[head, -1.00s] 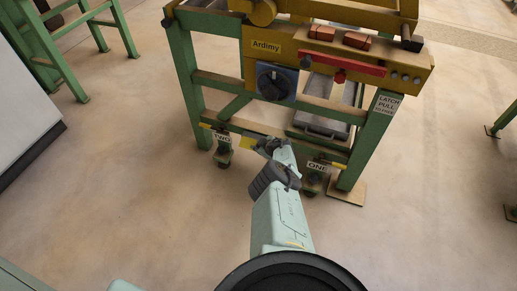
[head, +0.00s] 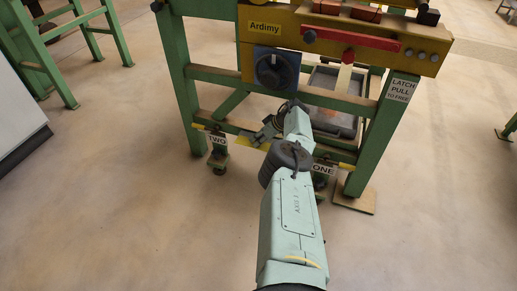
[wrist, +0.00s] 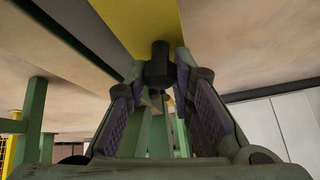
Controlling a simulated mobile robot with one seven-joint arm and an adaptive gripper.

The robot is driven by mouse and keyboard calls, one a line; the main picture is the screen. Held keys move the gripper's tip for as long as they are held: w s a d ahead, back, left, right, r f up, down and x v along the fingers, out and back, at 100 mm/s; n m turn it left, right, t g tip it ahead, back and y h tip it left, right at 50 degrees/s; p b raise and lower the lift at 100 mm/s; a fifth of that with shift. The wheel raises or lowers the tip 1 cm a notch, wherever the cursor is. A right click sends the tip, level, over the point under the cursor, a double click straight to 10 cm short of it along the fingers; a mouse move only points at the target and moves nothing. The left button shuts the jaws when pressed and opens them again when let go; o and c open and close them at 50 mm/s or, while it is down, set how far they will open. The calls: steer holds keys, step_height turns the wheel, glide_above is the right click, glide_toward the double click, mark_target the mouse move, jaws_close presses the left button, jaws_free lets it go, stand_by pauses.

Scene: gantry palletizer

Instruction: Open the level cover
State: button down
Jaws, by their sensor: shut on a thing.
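A yellow plate (wrist: 140,25), which looks like the level cover, fills the top middle of the wrist view, with a dark knob (wrist: 159,62) on it. My gripper (wrist: 159,75) is shut on this knob, one padded finger on each side. In the head view, my gripper (head: 262,136) is low at the front of the green frame, between the TWO label (head: 216,139) and the ONE label (head: 323,169). Only a little yellow shows beside it there; my arm and gripper hide the knob. I cannot tell how far the plate is open.
The green frame (head: 180,85) carries a yellow beam with a red handle (head: 350,40) and a dark dial (head: 277,70). A grey tray (head: 335,118) sits behind the lower rails. A LATCH PULL label (head: 402,88) marks the right leg. Floor in front is clear.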

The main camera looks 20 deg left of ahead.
steer(key=shift+w+a+r+g+b, duration=0.15)
steer(key=shift+g+b, duration=0.15)
steer(key=shift+b, duration=1.05)
steer(key=c, duration=1.6)
jaws_free()
steer(key=shift+o, duration=1)
steer(key=p, duration=0.4)
steer(key=shift+r, duration=0.25)
steer(key=p, duration=0.2)
steer(key=shift+s+t+p, duration=0.3)
steer(key=shift+t+p, duration=0.1)
